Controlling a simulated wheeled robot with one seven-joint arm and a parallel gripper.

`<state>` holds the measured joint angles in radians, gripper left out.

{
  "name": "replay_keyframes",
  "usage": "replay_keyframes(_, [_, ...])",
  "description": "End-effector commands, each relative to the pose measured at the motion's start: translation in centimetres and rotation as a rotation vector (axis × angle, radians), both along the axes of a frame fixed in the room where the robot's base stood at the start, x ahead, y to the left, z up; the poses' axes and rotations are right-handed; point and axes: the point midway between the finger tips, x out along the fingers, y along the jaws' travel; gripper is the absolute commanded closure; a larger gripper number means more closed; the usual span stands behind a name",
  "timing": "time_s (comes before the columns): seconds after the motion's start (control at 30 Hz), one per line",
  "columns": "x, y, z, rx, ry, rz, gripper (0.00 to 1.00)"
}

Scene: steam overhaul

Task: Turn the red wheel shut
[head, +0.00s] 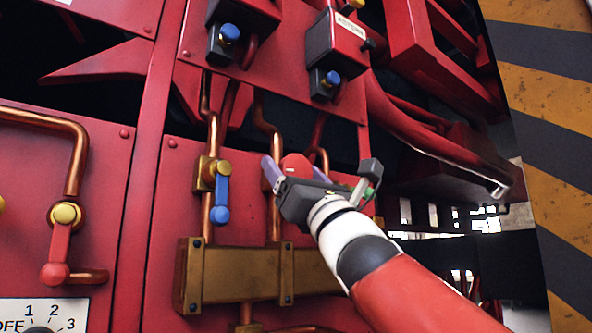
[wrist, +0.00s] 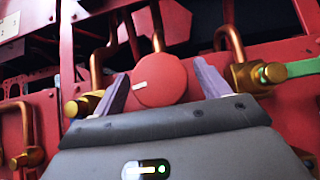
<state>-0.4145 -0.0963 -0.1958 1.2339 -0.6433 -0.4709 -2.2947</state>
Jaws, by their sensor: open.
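The red wheel (wrist: 160,82) is a round red knob with a short white mark on its face, left of its middle. In the head view its top (head: 294,164) shows above my gripper, which hides the rest. My gripper (head: 296,175) is open, with one purple finger on each side of the wheel. In the wrist view the fingers of my gripper (wrist: 162,78) stand left and right of the wheel, with a small gap seen on each side.
A blue-handled valve (head: 221,195) sits on a copper pipe just left of my gripper. A brass block (head: 235,275) lies below it. A red-handled valve (head: 60,245) is at far left. Two boxes with blue knobs, one labelled (head: 336,45), are above. A green lever (wrist: 290,69) is right of the wheel.

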Motion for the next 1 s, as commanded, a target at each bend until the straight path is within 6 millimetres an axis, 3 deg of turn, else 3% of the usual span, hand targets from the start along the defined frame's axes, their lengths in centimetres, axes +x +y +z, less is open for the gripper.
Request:
replay_keyframes(0.07, [-0.01, -0.02, -0.04, 0.000, 0.000, 0.000, 0.25])
replay_keyframes(0.4, [-0.02, -0.04, -0.04, 0.001, 0.000, -0.001, 0.68])
replay_keyframes(1.0, [-0.06, 0.05, -0.60, 0.139, 0.086, -0.004, 0.69])
